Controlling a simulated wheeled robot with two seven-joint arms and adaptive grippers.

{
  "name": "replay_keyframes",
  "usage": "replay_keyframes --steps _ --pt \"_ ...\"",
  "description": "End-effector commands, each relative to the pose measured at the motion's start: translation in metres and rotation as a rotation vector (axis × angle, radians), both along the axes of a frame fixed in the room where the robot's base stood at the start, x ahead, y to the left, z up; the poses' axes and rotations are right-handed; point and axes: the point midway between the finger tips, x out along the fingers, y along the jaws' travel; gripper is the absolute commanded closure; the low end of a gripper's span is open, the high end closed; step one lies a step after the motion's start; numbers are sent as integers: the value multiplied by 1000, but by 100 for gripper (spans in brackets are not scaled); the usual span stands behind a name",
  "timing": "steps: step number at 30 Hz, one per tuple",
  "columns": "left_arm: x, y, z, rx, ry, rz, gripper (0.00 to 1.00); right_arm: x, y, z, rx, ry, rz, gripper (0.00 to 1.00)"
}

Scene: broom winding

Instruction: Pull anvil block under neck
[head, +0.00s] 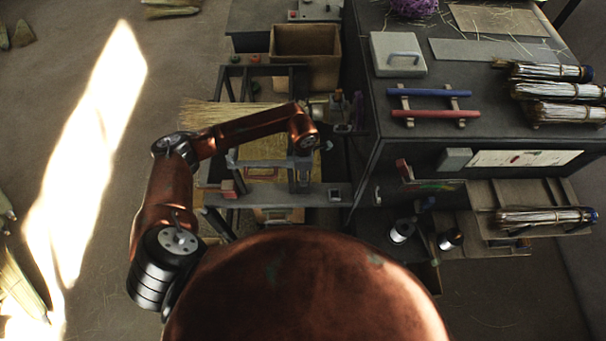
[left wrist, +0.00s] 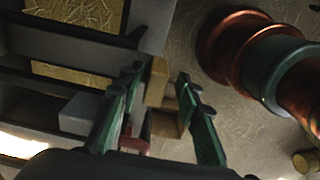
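My left arm reaches in from the left in the head view, and its wrist hangs down over the front bar of the winding frame. My left gripper (head: 303,178) is small there, and its fingers are hard to make out. In the left wrist view my left gripper (left wrist: 160,78) has its two green fingers apart. A tan block (left wrist: 157,82) shows between them, with a visible gap to the right finger; whether the left finger touches it I cannot tell. I cannot tell for certain that this is the anvil block. My right gripper is in neither view. The neck is not clearly visible.
A pale grey block (left wrist: 82,114) lies left of the fingers in the wrist view. Straw bristles (head: 225,112) lie across the frame. A dark cabinet (head: 372,150) stands to the right, with a cardboard box (head: 305,45) behind the frame.

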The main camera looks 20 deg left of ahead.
Motion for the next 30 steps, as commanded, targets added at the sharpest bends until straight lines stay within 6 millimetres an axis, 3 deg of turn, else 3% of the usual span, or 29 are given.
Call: replay_keyframes --steps 2,8,21,30 --pt "1 0 1 0 -1 0 68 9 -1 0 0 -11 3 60" --pt "3 0 19 0 -6 0 68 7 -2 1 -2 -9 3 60" --pt "2 1 103 1 -2 0 68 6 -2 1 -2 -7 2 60" --pt "1 0 120 1 1 0 68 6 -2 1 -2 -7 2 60"
